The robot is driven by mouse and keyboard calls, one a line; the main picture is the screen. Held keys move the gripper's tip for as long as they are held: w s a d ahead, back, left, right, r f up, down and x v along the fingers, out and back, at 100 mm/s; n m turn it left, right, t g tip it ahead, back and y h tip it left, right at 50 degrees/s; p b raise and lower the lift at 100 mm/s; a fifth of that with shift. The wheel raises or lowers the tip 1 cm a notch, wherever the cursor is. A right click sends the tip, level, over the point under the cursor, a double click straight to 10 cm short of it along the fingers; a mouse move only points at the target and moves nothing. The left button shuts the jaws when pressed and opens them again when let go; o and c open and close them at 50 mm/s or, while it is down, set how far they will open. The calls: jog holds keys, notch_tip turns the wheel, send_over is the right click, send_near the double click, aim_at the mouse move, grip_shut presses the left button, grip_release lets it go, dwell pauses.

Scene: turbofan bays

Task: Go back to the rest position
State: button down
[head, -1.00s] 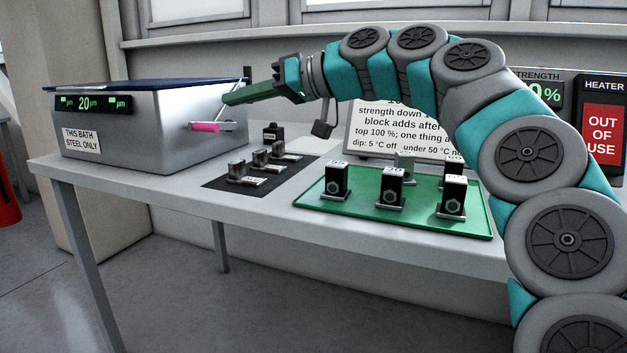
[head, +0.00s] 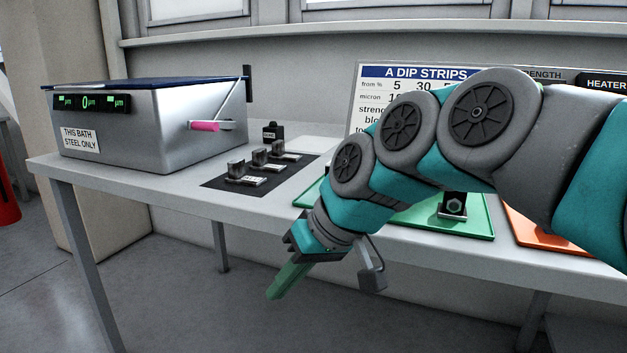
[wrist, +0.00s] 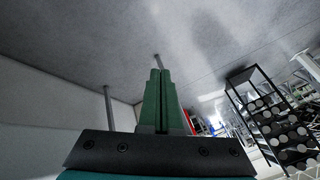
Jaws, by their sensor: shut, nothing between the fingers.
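My gripper (head: 289,279) is in front of the bench's front edge in the head view, pointing down and to the left. Its green fingers are together with nothing between them; they also show closed in the wrist view (wrist: 160,82). It touches nothing that I can see. My arm comes in from the right and covers most of the green tray and part of the sign.
The bench (head: 250,205) carries a steel bath (head: 150,125) with a pink-gripped lever (head: 204,126), a dark mat (head: 222,184) with several metal pieces, a green tray (head: 470,228) and an orange tray (head: 545,238). A shelving rack (wrist: 275,120) stands right in the wrist view.

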jog(key=s+d+f+m+g+h, duration=0.3)
jog(key=s+d+f+m+h, duration=0.3)
jog(key=s+d+f, duration=1.3)
jog(key=shift+s+d+f+m+g, duration=0.35)
jog(key=shift+s+f, duration=0.25)
jog(key=shift+f, duration=0.2)
